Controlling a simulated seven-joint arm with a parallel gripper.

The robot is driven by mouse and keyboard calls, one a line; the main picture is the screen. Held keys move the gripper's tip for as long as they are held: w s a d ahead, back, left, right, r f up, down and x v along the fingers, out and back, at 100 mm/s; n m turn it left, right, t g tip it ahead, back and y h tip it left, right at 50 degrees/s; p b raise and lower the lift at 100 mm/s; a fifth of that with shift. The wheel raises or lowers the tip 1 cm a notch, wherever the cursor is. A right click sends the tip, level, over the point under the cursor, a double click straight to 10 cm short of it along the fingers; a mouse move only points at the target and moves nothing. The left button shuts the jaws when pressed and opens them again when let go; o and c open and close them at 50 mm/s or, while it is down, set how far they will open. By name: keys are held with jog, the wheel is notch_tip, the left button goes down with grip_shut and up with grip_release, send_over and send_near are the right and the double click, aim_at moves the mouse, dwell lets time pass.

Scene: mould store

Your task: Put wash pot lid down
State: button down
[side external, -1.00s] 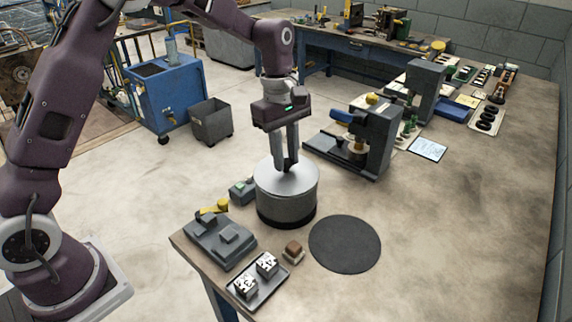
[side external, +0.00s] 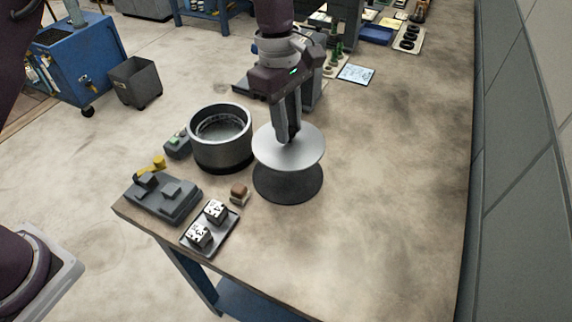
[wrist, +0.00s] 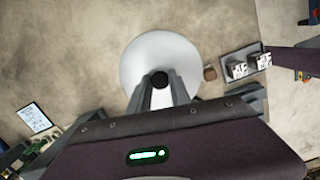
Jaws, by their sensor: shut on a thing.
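The wash pot lid (side external: 272,152) is a round, light grey disc. My gripper (side external: 290,138) is shut on the lid's knob and holds it roughly level above the dark round mat (side external: 290,188). A gap shows between lid and mat, and the lid hides the mat's far part. In the wrist view the lid (wrist: 150,60) lies just past my fingertips (wrist: 160,84), with the dark knob between them. The wash pot (side external: 204,153) stands open to the left of the lid, with its inside in view.
A small brown-topped block (side external: 239,191) sits close to the mat's left side. A tray with patterned blocks (side external: 229,240) and a grey fixture (side external: 176,205) stand near the front edge. The table to the right of the mat is clear.

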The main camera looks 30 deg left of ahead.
notch_tip(320, 180, down, 9)
jog(key=shift+r, duration=0.15)
jog(key=c, duration=1.2)
grip_release()
jog(key=r, duration=0.4)
jog(key=a+r, duration=0.1)
jog(key=r, duration=0.7)
jog(key=shift+w+a, duration=0.1)
jog(key=shift+a, duration=0.15)
